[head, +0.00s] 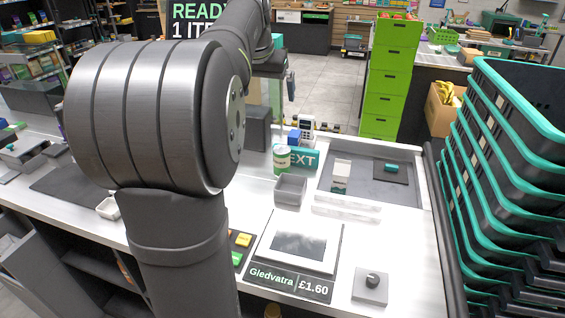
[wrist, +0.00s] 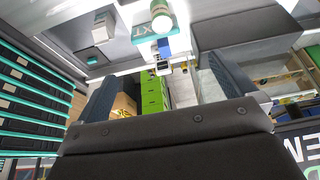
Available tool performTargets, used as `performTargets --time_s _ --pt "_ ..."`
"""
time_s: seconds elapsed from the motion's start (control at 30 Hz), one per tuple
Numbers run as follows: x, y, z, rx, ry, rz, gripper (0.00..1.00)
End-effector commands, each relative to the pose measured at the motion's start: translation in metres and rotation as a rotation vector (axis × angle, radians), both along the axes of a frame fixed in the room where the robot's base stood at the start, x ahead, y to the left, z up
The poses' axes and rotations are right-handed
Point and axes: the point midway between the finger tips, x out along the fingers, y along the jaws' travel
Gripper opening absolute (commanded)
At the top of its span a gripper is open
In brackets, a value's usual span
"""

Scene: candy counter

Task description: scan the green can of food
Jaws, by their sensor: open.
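The green can of food (head: 281,158), green with a pale band, stands upright on the white counter behind a small grey open box (head: 290,188). In the wrist view the can (wrist: 161,17) appears at the top edge, partly cut off, beside the teal NEXT sign (wrist: 140,32). My gripper (wrist: 158,70) is open, its two dark fingers wide apart with nothing between them. The can lies beyond the fingertips, apart from them. In the head view my gripper is mostly hidden by my arm. A flat panel with a grey window (head: 299,245) lies at the counter front, above a "Gledvatra £1.60" display (head: 289,283).
A grey tray (head: 400,199) right of the can holds a white-and-green box (head: 341,173) and a small teal item (head: 391,167). A blue item (head: 294,136) and a keypad terminal (head: 307,128) stand behind the can. Stacked black baskets (head: 500,180) border the right.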

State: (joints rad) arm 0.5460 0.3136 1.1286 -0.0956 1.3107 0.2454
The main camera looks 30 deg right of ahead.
Motion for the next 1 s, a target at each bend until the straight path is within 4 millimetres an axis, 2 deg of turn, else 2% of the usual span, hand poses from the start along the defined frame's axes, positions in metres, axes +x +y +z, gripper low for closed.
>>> performTargets --time_s 0.03,0.13,0.47,0.57,0.8,0.9,1.0 --pt "0.0 0.0 0.0 0.0 0.0 0.0 0.96" --pt "0.0 0.0 0.0 0.0 0.0 0.0 0.77" --pt "0.005 0.003 -0.004 0.004 -0.013 0.017 0.77" --pt "0.024 0.013 -0.018 0.015 -0.067 0.078 0.77" --pt "0.098 0.06 -0.067 0.032 -0.351 0.269 0.77" --pt "0.12 0.076 -0.084 0.012 -0.473 0.295 0.77" --pt "0.135 0.085 -0.1 -0.024 -0.578 0.284 0.77"
